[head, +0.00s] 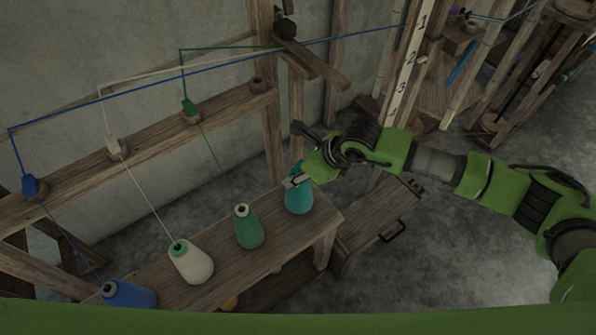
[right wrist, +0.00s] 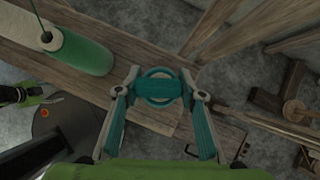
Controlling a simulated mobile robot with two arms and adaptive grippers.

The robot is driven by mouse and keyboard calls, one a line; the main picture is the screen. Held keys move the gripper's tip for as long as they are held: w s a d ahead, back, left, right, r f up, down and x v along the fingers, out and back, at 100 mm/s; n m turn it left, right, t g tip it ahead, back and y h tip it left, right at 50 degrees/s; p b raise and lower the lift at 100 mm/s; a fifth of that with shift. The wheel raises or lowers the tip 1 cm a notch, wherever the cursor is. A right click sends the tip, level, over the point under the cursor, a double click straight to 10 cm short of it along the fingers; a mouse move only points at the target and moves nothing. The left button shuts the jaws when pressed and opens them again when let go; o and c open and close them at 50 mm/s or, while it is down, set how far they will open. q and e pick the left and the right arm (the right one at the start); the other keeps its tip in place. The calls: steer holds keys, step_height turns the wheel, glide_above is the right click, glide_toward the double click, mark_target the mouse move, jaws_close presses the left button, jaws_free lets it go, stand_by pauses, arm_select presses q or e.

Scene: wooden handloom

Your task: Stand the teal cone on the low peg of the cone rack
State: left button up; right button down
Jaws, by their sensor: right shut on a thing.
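The teal cone (head: 299,199) is at the right end of the wooden bench-like rack (head: 323,214), to the right of the green cone. My right gripper (head: 293,181) is shut on the upper part of the teal cone from above. In the right wrist view the teal cone (right wrist: 160,88) shows end-on between the two fingers, over or beside the wood. The cone looks upright. Whether its base touches the wood is unclear. No low peg can be made out.
A green cone (head: 249,227), a white cone (head: 191,262) and a blue cone (head: 129,294) stand along the rack. Threads run up to guides on the upper beam (head: 150,150). A wooden chest or bench with a dark handle (head: 393,231) is at right.

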step_height(320, 180, down, 2)
steer(key=shift+f+b, duration=0.1)
steer(key=shift+b, duration=0.9)
stand_by(0.4)
steer(key=c, duration=1.3)
jaws_free()
steer(key=shift+o, duration=0.2)
steer(key=o, duration=0.5)
